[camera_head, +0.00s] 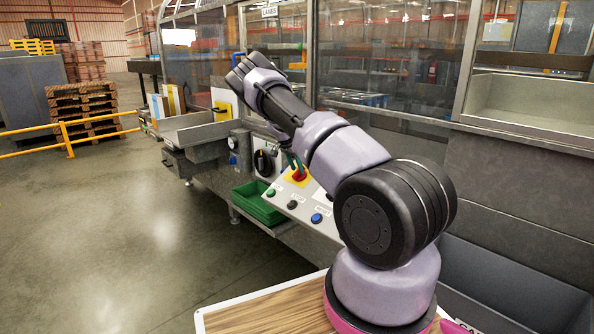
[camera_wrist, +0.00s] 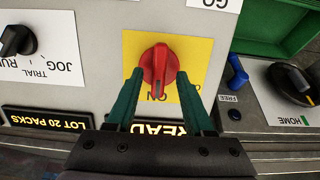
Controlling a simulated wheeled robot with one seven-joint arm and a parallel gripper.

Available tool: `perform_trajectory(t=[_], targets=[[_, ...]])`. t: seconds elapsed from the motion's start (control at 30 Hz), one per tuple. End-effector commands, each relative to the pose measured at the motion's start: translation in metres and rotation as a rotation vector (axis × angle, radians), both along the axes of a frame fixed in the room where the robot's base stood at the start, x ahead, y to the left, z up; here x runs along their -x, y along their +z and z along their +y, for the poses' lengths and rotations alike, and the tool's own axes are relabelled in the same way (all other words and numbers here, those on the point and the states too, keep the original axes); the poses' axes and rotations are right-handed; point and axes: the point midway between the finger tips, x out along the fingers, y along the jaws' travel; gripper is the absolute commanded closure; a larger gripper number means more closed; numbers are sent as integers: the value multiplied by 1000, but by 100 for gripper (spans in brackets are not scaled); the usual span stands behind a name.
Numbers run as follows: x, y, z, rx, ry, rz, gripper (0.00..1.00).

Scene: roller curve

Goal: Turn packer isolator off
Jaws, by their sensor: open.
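The packer isolator is a red rotary handle (camera_wrist: 158,67) on a yellow plate (camera_wrist: 190,49) in the wrist view. The handle's marked end points down in that picture, toward the upside-down word ON. Another label to the right is mostly hidden by a finger. My gripper (camera_wrist: 158,78) is open, with one green finger on each side of the handle. I cannot tell whether either finger touches it. In the head view the red handle (camera_head: 299,174) shows on the sloped panel, and my gripper (camera_head: 291,161) is right at it, partly hidden by my arm.
A black TRIAL/JOG/RUN switch (camera_wrist: 17,41) is left of the plate in the wrist view. A black HOME dial (camera_wrist: 292,82) and blue FREE lever (camera_wrist: 237,75) are at right. The green bin (camera_head: 259,204) stands beside the panel, which carries a blue button (camera_head: 316,218).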

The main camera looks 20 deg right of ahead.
Motion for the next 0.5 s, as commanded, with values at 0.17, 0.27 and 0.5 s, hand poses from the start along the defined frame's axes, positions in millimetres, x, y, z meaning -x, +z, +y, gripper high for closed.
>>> perform_trajectory(t=[0.17, 0.27, 0.5], targets=[[-1, -11, -4, -1, 1, 1, 48], [-1, -12, -4, -1, 1, 1, 48], [-1, -11, -4, -1, 1, 1, 74]])
